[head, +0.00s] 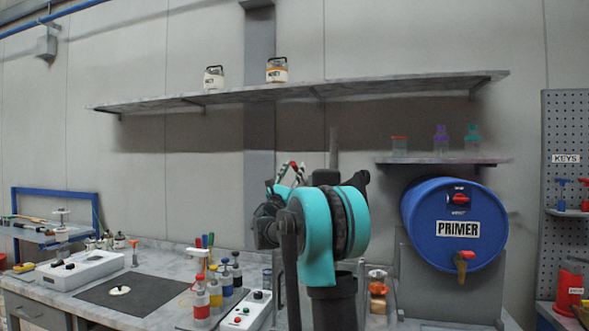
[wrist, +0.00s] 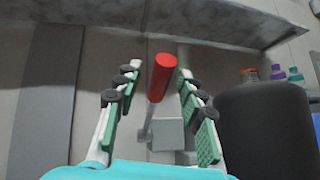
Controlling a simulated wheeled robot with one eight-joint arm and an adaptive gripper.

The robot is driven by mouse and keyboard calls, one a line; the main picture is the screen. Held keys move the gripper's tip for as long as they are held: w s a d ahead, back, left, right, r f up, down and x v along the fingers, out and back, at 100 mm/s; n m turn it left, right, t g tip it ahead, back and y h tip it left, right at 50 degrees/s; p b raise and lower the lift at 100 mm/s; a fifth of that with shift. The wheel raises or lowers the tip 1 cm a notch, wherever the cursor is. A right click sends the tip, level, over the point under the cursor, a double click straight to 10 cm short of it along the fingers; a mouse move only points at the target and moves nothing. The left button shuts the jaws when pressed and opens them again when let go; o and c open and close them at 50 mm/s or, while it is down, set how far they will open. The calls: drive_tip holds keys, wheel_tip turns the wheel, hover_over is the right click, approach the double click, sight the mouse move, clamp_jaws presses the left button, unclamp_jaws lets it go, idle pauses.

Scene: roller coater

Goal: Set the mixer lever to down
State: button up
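The mixer lever's red cylindrical handle (wrist: 161,78) stands between my gripper's two fingers in the wrist view. Its thin grey stem (wrist: 148,122) leads down towards a light grey box (wrist: 170,134) on the wall side. My gripper (wrist: 159,72) is open, with green-padded fingers on both sides of the handle and visible gaps to each. In the head view my gripper (head: 287,172) is raised in front of the wall, with a small bit of red (head: 293,164) beside it. My arm hides most of the lever and its box there.
A blue PRIMER drum (head: 455,222) stands to the right of my arm. A long shelf (head: 300,90) runs above, and a small shelf (head: 440,161) with jars is at the right. The bench (head: 150,262) at left holds bottles, a control box (head: 245,312) and a dark mat (head: 140,297).

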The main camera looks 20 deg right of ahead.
drive_tip(key=v, duration=1.1)
drive_tip(key=shift+d+r, duration=0.15)
